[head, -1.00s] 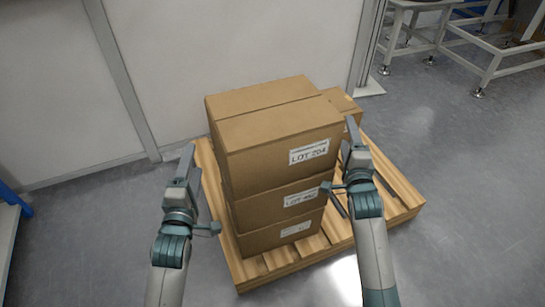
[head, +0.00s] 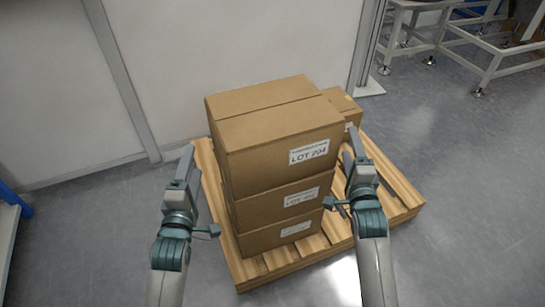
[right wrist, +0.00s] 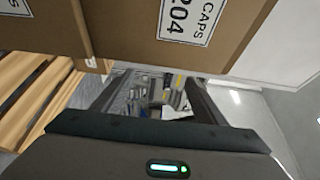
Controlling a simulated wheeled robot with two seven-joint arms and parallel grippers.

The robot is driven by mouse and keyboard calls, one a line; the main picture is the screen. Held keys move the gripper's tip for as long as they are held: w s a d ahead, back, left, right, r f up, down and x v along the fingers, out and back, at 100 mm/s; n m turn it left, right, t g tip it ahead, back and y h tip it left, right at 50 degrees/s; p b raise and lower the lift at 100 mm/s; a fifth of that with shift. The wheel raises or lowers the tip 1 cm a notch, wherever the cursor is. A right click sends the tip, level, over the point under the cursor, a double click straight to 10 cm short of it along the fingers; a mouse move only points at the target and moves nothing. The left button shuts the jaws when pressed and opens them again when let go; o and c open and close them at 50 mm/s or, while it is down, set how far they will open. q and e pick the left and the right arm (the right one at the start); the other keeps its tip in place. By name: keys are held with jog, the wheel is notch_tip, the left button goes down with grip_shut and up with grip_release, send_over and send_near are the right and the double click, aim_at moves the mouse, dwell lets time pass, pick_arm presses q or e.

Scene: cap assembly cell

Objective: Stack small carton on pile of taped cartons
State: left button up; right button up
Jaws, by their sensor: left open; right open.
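A pile of brown cartons, one on another, stands on a wooden pallet (head: 262,277) in the head view. The top carton (head: 260,135) has a "LOT 204" label on its front. Two labelled cartons, a middle one (head: 265,207) and a bottom one (head: 265,238), sit below it. A smaller carton (head: 345,104) shows partly behind the pile at the right. My left gripper (head: 187,160) is open and empty, left of the pile. My right gripper (head: 352,155) is open and empty, right of the pile. In the right wrist view nothing is between its fingers (right wrist: 150,92), and a labelled carton (right wrist: 120,22) is close by.
A white wall panel (head: 250,40) stands close behind the pallet. The pallet's slats (head: 398,195) are bare at the right. White metal frames (head: 490,62) stand at the far right. Grey floor (head: 470,200) is clear right of the pallet.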

jog(key=s, duration=0.7)
jog(key=shift+s, duration=0.2)
